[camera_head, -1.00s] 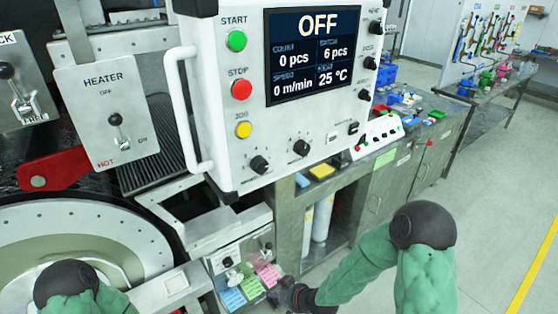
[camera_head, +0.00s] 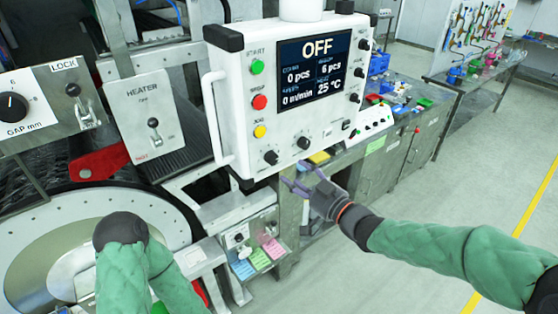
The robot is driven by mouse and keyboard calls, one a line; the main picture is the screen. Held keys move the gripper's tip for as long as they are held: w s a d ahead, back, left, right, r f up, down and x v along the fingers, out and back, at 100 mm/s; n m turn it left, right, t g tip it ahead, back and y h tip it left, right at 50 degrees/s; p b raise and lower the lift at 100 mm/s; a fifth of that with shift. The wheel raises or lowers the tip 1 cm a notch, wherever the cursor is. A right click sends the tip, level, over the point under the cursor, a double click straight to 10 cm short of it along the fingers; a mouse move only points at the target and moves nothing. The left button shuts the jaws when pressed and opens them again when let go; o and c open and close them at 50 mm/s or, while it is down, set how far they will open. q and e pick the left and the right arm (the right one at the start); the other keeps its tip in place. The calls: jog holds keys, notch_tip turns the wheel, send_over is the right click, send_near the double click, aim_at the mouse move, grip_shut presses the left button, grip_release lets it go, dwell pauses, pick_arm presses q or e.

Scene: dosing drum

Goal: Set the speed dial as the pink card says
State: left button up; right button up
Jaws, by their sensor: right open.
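A white control panel (camera_head: 240,120) with a dark screen (camera_head: 313,72) reading OFF fills the upper middle. Its lower face has two black knobs, a left one (camera_head: 271,157) and a right one (camera_head: 303,142). Their labels are too small to read, so I cannot tell which is the speed dial. The pink card (camera_head: 272,247) is on the small box below, right of a green and a blue card; its writing is unreadable. My right gripper (camera_head: 300,180) is open and empty, just below the panel's lower edge near the knobs. My left arm shows at lower left, its gripper out of view.
More knobs (camera_head: 355,97) line the panel's right edge. Green, red and yellow buttons (camera_head: 260,131) run down its left side, beside a white handle (camera_head: 212,120). A heater lever plate (camera_head: 150,122) stands at left. A workbench (camera_head: 400,150) is behind; the right floor is clear.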

aim_at(274, 160)
jog(key=x, duration=0.9)
jog(key=shift+w, duration=0.1)
jog(key=c, duration=1.1)
